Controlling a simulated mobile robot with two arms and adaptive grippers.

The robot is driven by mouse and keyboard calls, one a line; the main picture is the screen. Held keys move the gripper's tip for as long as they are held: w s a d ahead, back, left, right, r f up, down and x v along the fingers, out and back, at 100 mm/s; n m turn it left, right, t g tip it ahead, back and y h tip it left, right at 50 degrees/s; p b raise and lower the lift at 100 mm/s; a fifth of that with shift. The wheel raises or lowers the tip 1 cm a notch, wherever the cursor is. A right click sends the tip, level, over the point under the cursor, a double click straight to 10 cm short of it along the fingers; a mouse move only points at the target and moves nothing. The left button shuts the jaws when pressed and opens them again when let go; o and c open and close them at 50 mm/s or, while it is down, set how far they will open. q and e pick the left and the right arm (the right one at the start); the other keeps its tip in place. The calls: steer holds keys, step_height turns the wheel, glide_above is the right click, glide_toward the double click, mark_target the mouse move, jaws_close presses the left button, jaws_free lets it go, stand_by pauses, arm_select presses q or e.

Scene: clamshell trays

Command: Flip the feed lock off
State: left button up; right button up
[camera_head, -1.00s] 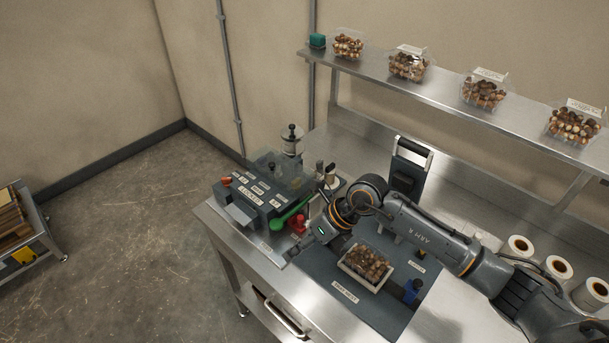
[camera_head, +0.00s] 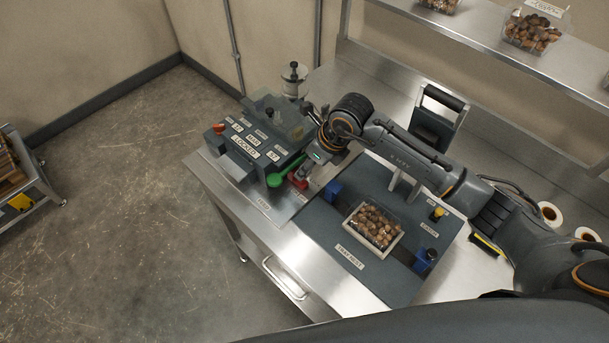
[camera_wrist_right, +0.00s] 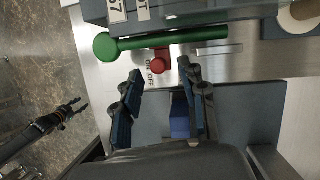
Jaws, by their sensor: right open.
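The feed machine (camera_head: 250,145) stands at the left of the bench, with a "LOCKED" label on its front. A green lever (camera_head: 287,172) sticks out at its lower right; it also spans the top of the right wrist view (camera_wrist_right: 180,40). A small red lever (camera_head: 298,180) sits beside it on a plate; in the right wrist view the red lever (camera_wrist_right: 159,64) is beside small markings that read like "OFF". My right gripper (camera_wrist_right: 163,82) is open and empty, its fingertips around the red lever's end, contact unclear. A dark arm end, apparently my left gripper (camera_wrist_right: 78,105), hangs over the floor.
A clear tray of nuts (camera_head: 372,226) sits on the dark tray nest (camera_head: 345,262), with blue blocks (camera_head: 425,260) beside it. A black-handled press (camera_head: 437,118) stands behind. A shelf (camera_head: 500,45) holds filled clamshells. The bench's front left edge is clear.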

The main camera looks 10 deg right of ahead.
steer(key=shift+b+x, duration=0.5)
steer(key=shift+x, duration=0.6)
steer(key=shift+s+a+f, duration=0.1)
steer(key=shift+a+f, duration=0.05)
steer(key=shift+a, duration=0.05)
steer(key=shift+c, duration=0.5)
steer(key=c, duration=0.7)
jaws_close()
steer(key=shift+s+d+f, duration=0.1)
steer(key=shift+s+d+f+b, duration=0.1)
steer(key=shift+s+d+b, duration=0.15)
steer(key=shift+s+b, duration=0.1)
steer(key=shift+s+d, duration=0.65)
steer(key=shift+s, duration=0.35)
steer(key=o, duration=0.8)
jaws_free()
steer(key=shift+a, duration=0.1)
arm_select(q)
steer(key=f, duration=0.1)
steer(key=s+d+f, duration=0.1)
steer(key=shift+d+f, duration=0.1)
steer(key=shift+f, duration=0.2)
